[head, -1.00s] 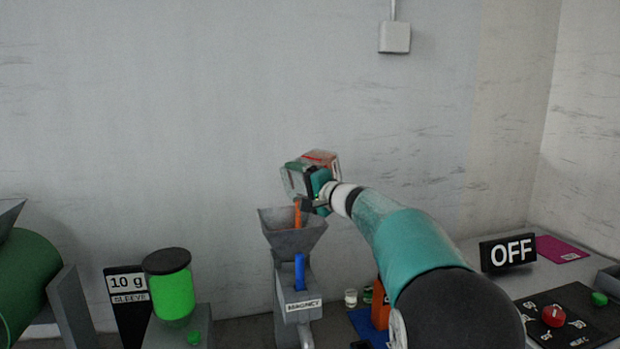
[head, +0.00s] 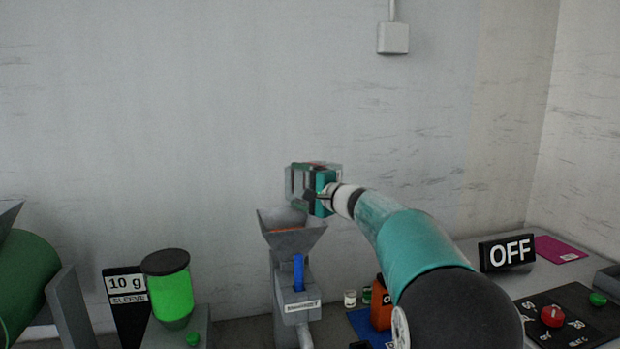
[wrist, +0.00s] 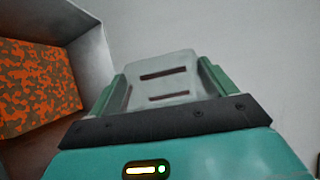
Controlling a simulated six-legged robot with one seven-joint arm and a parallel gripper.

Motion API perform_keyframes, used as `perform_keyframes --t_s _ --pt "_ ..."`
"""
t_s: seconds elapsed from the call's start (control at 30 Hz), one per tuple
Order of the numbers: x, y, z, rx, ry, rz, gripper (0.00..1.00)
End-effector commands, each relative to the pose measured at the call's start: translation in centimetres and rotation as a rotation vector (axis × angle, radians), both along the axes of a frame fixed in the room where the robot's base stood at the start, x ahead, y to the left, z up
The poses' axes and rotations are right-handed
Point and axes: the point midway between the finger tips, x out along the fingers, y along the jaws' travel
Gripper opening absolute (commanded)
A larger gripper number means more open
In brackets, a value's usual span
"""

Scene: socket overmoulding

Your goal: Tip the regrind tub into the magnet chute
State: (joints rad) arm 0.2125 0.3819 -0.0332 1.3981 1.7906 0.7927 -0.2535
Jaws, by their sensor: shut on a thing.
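The regrind tub (head: 296,180) is a small clear box, held in the air just above the magnet chute. In the wrist view the tub (wrist: 163,82) shows a pale clear wall with two dark slots. My gripper (head: 314,196) is shut on it, with a green finger on each side in the wrist view (wrist: 165,92). The magnet chute (head: 292,240) has a grey funnel with orange material in it. The wrist view shows orange, dark-flecked regrind (wrist: 35,88) inside the grey funnel (wrist: 92,55). How much is left in the tub cannot be told.
A blue bar (head: 298,272) stands at the chute's front above a label. A green jar (head: 172,290) and a 10 g sign (head: 126,290) are left. An orange container (head: 381,312), small jars (head: 350,299), an OFF sign (head: 507,252) and a dial panel (head: 560,318) are right.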

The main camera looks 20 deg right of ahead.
Motion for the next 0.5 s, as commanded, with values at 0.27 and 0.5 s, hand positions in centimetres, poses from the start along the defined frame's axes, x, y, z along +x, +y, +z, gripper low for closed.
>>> perform_keyframes --t_s 0.27,0.5 --pt "0.02 -0.08 0.06 0.02 0.01 0.0 0.23" --pt "0.43 -0.81 -0.38 0.197 0.112 -0.001 0.22"
